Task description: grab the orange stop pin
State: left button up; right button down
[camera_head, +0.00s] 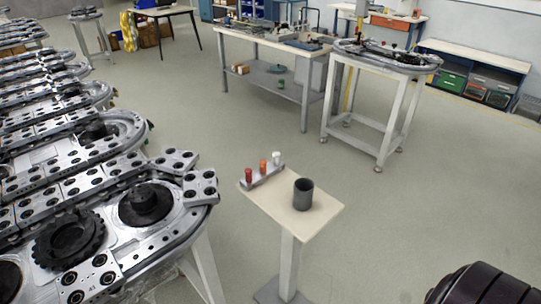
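The orange stop pin (263,167) stands upright in a small grey holder (269,176) on the left part of a pale stand top (285,207). It is the middle one of three pins, between a red pin (248,175) at the left and a white pin (277,158) at the right. Its lower end is hidden in or behind the holder. Neither of my grippers shows in the head view.
A dark grey cup (303,194) stands on the same top, right of the holder. A metal ring track (118,252) with black wheels fills the left side, close to the stand. A workbench (262,40) and another track table (390,62) stand behind. The floor between is clear.

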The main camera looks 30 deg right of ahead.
aim_at(263, 163)
jog(key=z, duration=0.85)
